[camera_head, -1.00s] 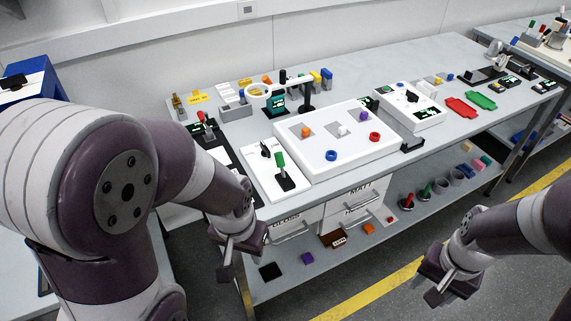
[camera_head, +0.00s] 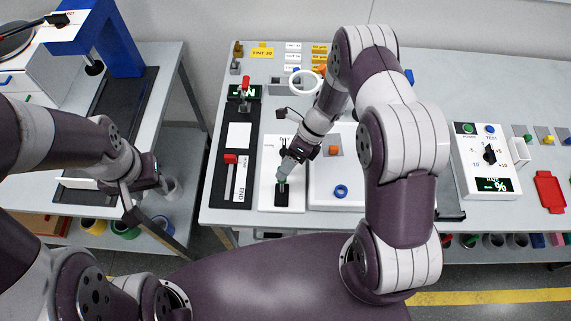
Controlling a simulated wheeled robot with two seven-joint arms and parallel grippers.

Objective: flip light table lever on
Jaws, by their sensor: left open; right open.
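The lever with a green grip (camera_head: 282,181) stands on a black base (camera_head: 282,198) on a white plate, left of the white light table (camera_head: 330,203). My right arm reaches over the light table from the right. My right gripper (camera_head: 285,172) is open at the lever, with its fingertips close to the green grip. It partly hides the lever, so I cannot tell whether the fingers touch it or exactly how the lever is tilted. My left gripper (camera_head: 132,203) is open and empty, left of the bench and in front of the side table.
A black panel (camera_head: 243,130) with two red-handled controls lies left of the white plate. A white haze meter (camera_head: 483,162) stands to the right. The blue press (camera_head: 120,45) is at the left.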

